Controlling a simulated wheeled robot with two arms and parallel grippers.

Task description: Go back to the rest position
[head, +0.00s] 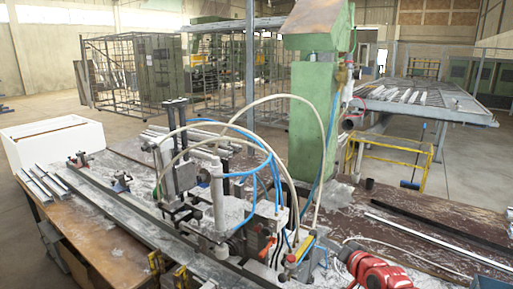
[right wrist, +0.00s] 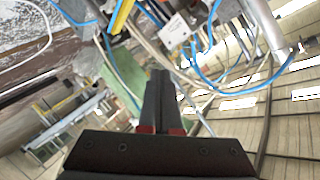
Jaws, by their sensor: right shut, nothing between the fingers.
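My right gripper (right wrist: 160,75) shows in the right wrist view as two dark fingers with red parts at their base. The fingers are together, with nothing between them. Past the fingertips that view shows blue and pale hoses, a yellow part and a white box, tilted. In the head view the clamp machine (head: 218,190) with its hoses stands on the bench. I cannot clearly make out the right gripper's fingers there. My left gripper is in neither view.
A long metal rail (head: 120,215) runs along the wooden bench (head: 85,235). Loose profiles (head: 40,185) lie at its left, near a white box (head: 45,145). A green column (head: 312,125) rises behind the machine. Hoses arch above it. Dark and light bars (head: 435,225) lie at the right.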

